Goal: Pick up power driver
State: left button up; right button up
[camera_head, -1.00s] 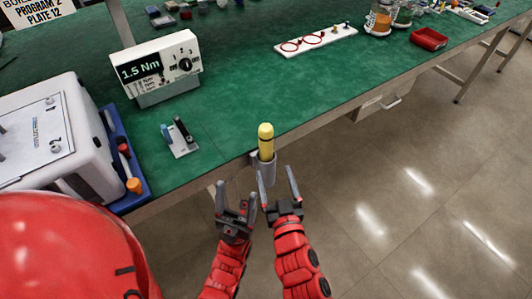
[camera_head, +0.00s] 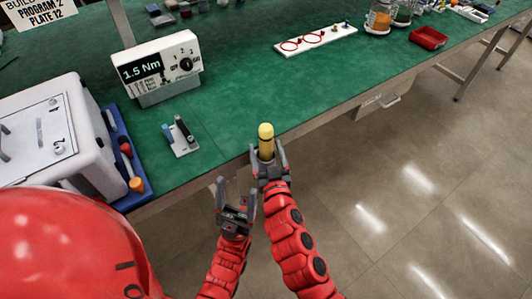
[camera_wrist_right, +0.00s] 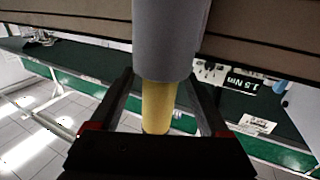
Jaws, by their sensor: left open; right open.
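The power driver (camera_head: 265,140), yellow with a dark band, stands upright in a grey holder at the front edge of the green table. In the right wrist view the driver's yellow body (camera_wrist_right: 157,105) shows beside the grey holder (camera_wrist_right: 170,40). My right gripper (camera_head: 266,157) is open, with one finger on each side of the driver; I cannot tell whether either finger touches it. Its lower part and most of the holder are hidden in the head view. My left gripper (camera_head: 236,190) is open and empty, just left of the right gripper and off the table's front edge.
A white machine (camera_head: 50,135) and a blue tray (camera_head: 139,190) are at far left. A red bin (camera_head: 428,38) is at the back right. The table's middle is clear.

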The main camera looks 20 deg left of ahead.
grip_shut()
dwell(1.3)
